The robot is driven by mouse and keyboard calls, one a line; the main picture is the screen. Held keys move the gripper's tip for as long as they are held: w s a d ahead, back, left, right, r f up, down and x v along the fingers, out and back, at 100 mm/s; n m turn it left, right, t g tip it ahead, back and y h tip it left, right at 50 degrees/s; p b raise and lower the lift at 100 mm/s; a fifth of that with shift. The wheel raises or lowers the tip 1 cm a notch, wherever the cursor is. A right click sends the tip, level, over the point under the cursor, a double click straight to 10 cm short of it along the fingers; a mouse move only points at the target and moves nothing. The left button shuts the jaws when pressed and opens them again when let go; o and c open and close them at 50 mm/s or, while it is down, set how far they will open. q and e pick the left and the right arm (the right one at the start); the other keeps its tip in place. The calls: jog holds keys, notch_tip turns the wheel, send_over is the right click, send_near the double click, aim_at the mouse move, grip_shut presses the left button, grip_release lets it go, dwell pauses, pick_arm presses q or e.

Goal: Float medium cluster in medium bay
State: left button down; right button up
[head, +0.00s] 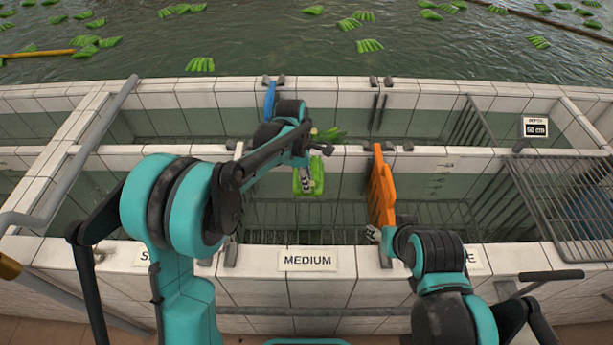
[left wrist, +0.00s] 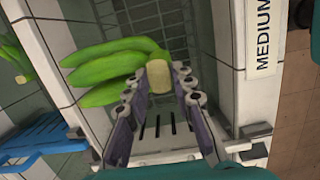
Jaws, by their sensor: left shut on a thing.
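The medium cluster is a bunch of green bananas (head: 317,176) with a pale cut stem. My left gripper (head: 304,182) is shut on that stem, and the left wrist view shows the stem (left wrist: 158,76) between the fingers (left wrist: 157,95). The cluster hangs over the medium bay (head: 300,212), whose front wall bears the MEDIUM label (head: 307,260). Whether it touches the water is unclear. An orange gate (head: 382,190) stands at the bay's right side. My right gripper (head: 374,233) is by the gate's near end; its jaws are too small to read.
A blue gate (head: 270,100) stands across the back channel, left of centre. Another green bunch (head: 330,134) shows behind the bay's rear wall. A metal grate (head: 568,198) covers the right end, near a depth sign (head: 535,127). Loose green clusters float in the pool beyond.

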notch_tip(320, 180, down, 13)
jog(key=b, duration=1.2)
jog(key=shift+b, duration=0.35)
pick_arm(q)
notch_tip(320, 180, down, 22)
jog(key=b, duration=0.1)
jog(key=shift+b, duration=0.3)
pick_arm(e)
jog(key=shift+f, duration=0.9)
pick_arm(q)
jog(key=shift+f+b, duration=0.8)
jog(key=shift+f, duration=0.3)
pick_arm(e)
jog(key=shift+f, duration=0.8)
